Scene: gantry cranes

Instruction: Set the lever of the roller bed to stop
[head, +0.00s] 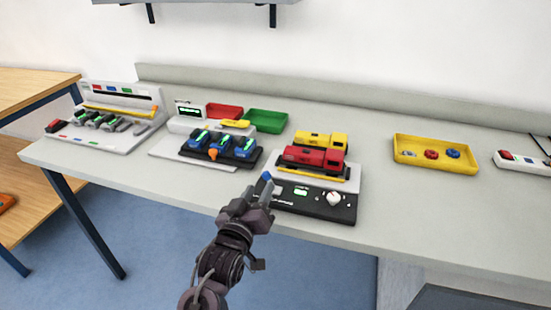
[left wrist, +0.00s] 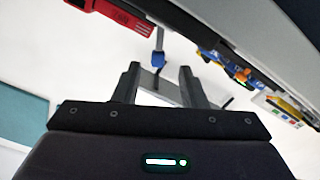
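The roller bed (head: 346,184) is a light grey unit with a black front panel (head: 317,203), carrying a red and a yellow toy vehicle. A lever with a blue tip (head: 267,175) stands at its left end; the blue tip also shows in the left wrist view (left wrist: 158,59). My left gripper (head: 262,190) is at the panel's left end, close to the lever. In the left wrist view the fingers (left wrist: 160,78) are apart, with the lever showing in line with the gap. Whether they touch it I cannot tell. My right gripper is not in view.
Left of the roller bed stands a unit with several blue blocks (head: 222,143), with red and green trays behind. A yellow tray (head: 436,154) is to the right. The grey table (head: 400,215) is clear between the roller bed and that tray.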

